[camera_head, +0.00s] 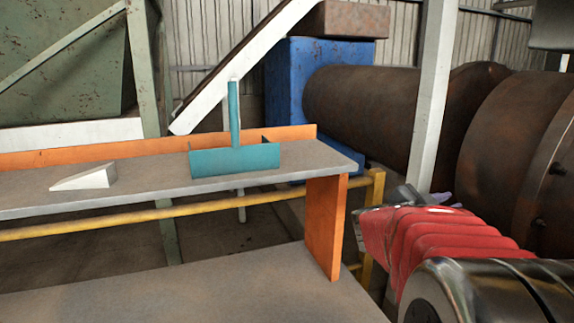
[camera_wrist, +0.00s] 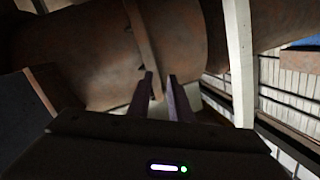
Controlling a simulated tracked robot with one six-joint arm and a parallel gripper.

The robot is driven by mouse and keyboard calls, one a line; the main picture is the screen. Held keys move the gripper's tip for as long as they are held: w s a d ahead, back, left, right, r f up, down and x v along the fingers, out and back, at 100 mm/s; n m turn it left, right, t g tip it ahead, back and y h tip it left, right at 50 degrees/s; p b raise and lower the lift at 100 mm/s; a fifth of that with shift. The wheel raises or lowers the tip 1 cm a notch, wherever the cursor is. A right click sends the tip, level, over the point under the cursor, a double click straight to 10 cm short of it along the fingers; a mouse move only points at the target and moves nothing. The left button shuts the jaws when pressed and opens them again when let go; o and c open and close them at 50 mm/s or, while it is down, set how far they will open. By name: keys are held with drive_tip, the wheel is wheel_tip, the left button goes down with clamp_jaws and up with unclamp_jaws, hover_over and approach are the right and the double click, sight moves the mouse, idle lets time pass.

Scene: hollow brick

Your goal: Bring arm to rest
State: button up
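My arm, in a red ribbed sleeve, is at the lower right of the head view. My gripper (camera_wrist: 162,76) shows in the wrist view as two dark fingers with a narrow gap between them. Nothing is seen between the fingers, so it is partly open and empty. It points at large rusty cylinders, away from the bench. In the head view the gripper end (camera_head: 438,198) is small and partly hidden behind the red sleeve, right of the bench's end.
A grey bench (camera_head: 150,186) with an orange back edge and end panel stands at left. It bears a pale wedge (camera_head: 88,178) and a teal tray with an upright handle (camera_head: 235,157). A yellow rail (camera_head: 130,222), a white post (camera_head: 432,100) and rusty cylinders (camera_head: 365,115) are nearby.

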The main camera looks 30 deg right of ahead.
drive_tip(key=w+a+f+n+t+y, duration=0.1)
drive_tip(key=w+a+n+t+y, duration=0.25)
drive_tip(key=w+a+t, duration=0.35)
drive_tip(key=w+a+f+n+t+y, duration=0.2)
drive_tip(key=w+a+f+n+y, duration=0.15)
drive_tip(key=a, duration=0.45)
drive_tip(key=w+a+f+n+t+y, duration=0.1)
drive_tip(key=w+a+f+n+y, duration=0.1)
drive_tip(key=w+a+n+y, duration=0.45)
drive_tip(key=s+a+f+n+g+y, duration=0.1)
drive_tip(key=s+a+f, duration=0.15)
drive_tip(key=a, duration=0.35)
drive_tip(key=s+a+f+y, duration=0.1)
drive_tip(key=s+a+f, duration=0.1)
drive_tip(key=s+a, duration=0.25)
drive_tip(key=s+a+f+n+g, duration=0.2)
drive_tip(key=s+a+n, duration=0.1)
drive_tip(key=s+a, duration=0.4)
drive_tip(key=s+a+f+n+g+y, duration=0.1)
drive_tip(key=s+a+f+n+g, duration=0.1)
drive_tip(key=s+a+n, duration=0.2)
drive_tip(key=s+a, duration=0.3)
drive_tip(key=s, duration=0.3)
drive_tip(key=shift+a+g, duration=0.25)
drive_tip(key=shift+g, duration=0.15)
drive_tip(key=shift+f+n+y, duration=0.1)
drive_tip(key=shift+n+y, duration=0.15)
